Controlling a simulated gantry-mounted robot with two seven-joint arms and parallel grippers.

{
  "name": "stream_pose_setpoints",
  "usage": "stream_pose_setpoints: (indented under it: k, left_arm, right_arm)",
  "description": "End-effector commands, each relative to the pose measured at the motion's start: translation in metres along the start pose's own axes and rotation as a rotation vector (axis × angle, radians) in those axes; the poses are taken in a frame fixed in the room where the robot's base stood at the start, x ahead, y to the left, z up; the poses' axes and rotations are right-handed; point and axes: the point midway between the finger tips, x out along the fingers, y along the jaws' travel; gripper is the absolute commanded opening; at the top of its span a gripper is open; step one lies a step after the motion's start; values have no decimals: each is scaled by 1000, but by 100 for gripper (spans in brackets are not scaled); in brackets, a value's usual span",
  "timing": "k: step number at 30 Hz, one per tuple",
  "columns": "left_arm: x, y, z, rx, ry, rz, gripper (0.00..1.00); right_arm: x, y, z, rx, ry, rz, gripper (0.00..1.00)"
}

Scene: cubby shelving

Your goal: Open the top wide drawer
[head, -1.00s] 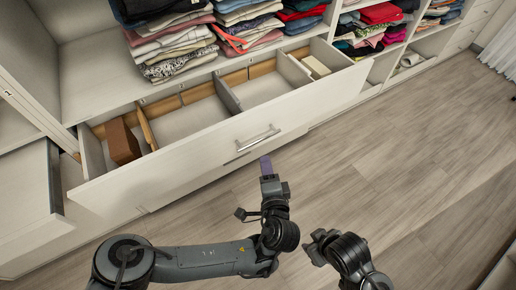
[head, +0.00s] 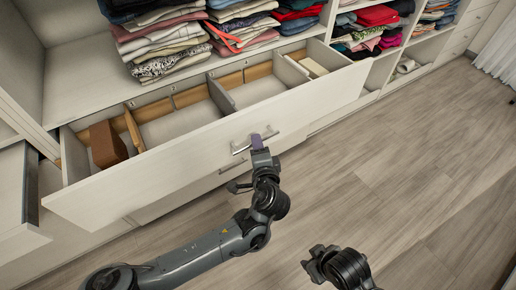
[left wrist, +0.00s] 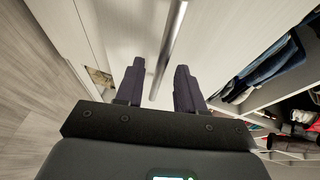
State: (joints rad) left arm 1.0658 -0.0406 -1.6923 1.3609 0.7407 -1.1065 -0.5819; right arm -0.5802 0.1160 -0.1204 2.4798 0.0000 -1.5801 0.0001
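The top wide drawer (head: 165,172) stands pulled out below the clothes shelf, its divided inside showing from above. Its metal bar handle (head: 240,148) is on the middle of the white front. My left gripper (head: 257,143) is at this handle in the head view. In the left wrist view my left gripper (left wrist: 160,66) has its two dark fingers apart. The handle (left wrist: 171,50) runs between them with gaps beside it. My right gripper (head: 320,258) is over the floor, away from the drawer; whether it is open is unclear.
A brown box (head: 107,144) lies in the drawer's left part, and a pale box (head: 312,67) in its right part. Folded clothes (head: 160,45) fill the shelf above. Another drawer front (head: 190,192) is below. The wooden floor (head: 400,170) at right is clear.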

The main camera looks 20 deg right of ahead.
Motion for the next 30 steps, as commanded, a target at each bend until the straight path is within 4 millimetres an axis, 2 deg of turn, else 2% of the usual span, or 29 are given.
stream_pose_setpoints:
  k: [6, 12, 14, 30]
  left_arm:
    - [0, 0, 0, 0, 1, 0, 38]
    - [0, 0, 0, 0, 1, 0, 7]
    - [0, 0, 0, 0, 1, 0, 0]
    - [2, -1, -1, 0, 1, 0, 0]
  right_arm:
    - [0, 0, 0, 0, 0, 0, 43]
    - [0, 0, 0, -1, 0, 1, 43]
    - [0, 1, 0, -2, 0, 2, 43]
    - [-2, 2, 0, -7, 0, 6, 43]
